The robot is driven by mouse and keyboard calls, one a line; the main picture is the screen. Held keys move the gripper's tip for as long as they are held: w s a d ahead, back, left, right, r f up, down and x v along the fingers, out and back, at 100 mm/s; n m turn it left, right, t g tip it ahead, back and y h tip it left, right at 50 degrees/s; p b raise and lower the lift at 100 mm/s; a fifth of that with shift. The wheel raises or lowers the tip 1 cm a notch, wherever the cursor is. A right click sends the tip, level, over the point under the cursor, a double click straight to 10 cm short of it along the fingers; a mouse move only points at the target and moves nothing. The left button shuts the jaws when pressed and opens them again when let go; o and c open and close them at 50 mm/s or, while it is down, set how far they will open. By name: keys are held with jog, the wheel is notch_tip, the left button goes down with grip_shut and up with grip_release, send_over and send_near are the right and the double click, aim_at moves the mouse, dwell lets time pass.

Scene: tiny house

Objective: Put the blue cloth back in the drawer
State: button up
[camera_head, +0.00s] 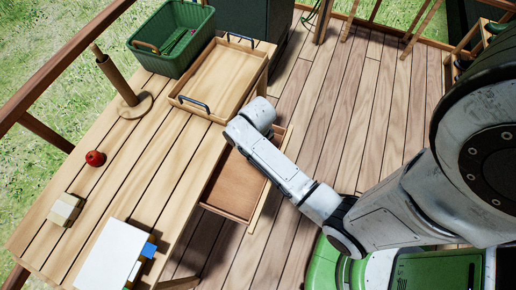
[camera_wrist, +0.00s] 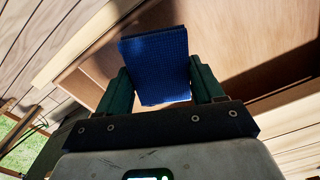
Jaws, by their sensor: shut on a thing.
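The blue cloth (camera_wrist: 156,62) is between the two dark green fingers of my gripper (camera_wrist: 161,84) in the wrist view, and my gripper is shut on it. The cloth looks flat and squarish, with a ribbed surface. The open wooden drawer (camera_head: 233,188) sticks out from the table's right side in the head view, and the part of it that shows is bare. In the wrist view, the drawer's brown inside (camera_wrist: 245,40) is behind the cloth. I cannot tell whether the cloth touches it. In the head view, my arm's end hides the fingers and cloth at the drawer's far end.
The wooden table (camera_head: 140,165) holds a wooden tray (camera_head: 218,80) with dark handles, a green basket (camera_head: 172,35), a paper-roll stand (camera_head: 120,82), a red fruit (camera_head: 95,158), a light block (camera_head: 65,209) and a white flat thing (camera_head: 108,255). Plank floor (camera_head: 335,100) lies clear right of the table.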

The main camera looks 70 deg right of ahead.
jog(key=shift+f, duration=1.85)
jog(key=shift+f, duration=0.15)
jog(key=o, duration=1)
